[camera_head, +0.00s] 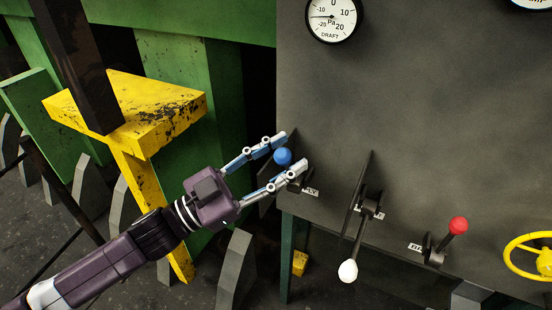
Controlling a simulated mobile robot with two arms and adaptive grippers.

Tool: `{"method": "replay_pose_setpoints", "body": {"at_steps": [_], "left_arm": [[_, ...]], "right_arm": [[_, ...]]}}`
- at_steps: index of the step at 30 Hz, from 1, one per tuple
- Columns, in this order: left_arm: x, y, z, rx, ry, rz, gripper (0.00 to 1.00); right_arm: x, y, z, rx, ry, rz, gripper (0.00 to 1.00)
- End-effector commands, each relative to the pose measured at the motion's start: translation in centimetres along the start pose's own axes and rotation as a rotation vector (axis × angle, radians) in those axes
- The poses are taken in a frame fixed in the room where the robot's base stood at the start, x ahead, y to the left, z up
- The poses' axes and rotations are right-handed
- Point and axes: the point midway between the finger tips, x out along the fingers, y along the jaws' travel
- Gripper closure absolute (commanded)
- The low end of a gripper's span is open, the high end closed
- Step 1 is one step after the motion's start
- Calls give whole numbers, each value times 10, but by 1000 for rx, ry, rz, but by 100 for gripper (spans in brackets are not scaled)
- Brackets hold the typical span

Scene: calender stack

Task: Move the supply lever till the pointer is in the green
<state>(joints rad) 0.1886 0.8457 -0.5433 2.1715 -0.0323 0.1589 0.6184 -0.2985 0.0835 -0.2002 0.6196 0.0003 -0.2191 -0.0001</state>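A lever with a blue ball knob (283,157) stands at the lower left of the grey panel. The end of its label (311,191) seems to read "LY"; the rest is hidden. My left gripper (293,150) is open, with one finger above and left of the blue knob and the other below and right. The knob shows between the fingertips with gaps; contact cannot be told. The lower finger hides most of that lever. A round draft gauge (333,16) sits above, its pointer on the left side near -10. No green band shows on its visible face. My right gripper is out of view.
To the right are a white-knobbed lever (348,270) pointing down, a red-knobbed lever (458,225) and a yellow handwheel (535,256). Another gauge (531,2) is cut off at the top right. A yellow bracket (165,105) and green frame stand left of the panel.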

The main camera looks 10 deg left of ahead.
Motion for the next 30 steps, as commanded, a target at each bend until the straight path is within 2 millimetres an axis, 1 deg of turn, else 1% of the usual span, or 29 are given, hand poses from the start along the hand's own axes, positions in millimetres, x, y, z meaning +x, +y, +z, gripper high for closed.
{"method": "replay_pose_setpoints", "body": {"at_steps": [5,24,30], "left_arm": [[-9,0,1,-2,-3,0,60],[-88,1,2,-4,-4,0,60],[-107,0,1,-3,-3,-1,60]], "right_arm": [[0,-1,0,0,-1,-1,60],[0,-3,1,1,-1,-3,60],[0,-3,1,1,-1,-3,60]]}}
